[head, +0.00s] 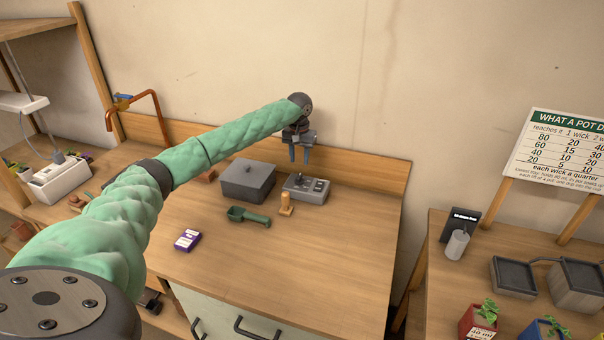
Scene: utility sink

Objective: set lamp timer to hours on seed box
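My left arm reaches across the bench. Its gripper (300,154) points down above and behind a small grey box with controls on top (306,189). Its two fingers are apart with nothing between them. A white box (58,181) with small plants behind it stands at the far left under a white lamp-like fixture (22,102); it may be the seed box. Its small controls are too small to read, so I cannot tell a timer setting. My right gripper is not in view.
On the bench (290,255) are a dark lidded box (248,181), a green scoop (248,216), a wooden peg-like tool (286,204) and a purple packet (187,240). A copper pipe (136,100) rises behind my arm. The bench's front right is clear. A sign (560,150) stands right.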

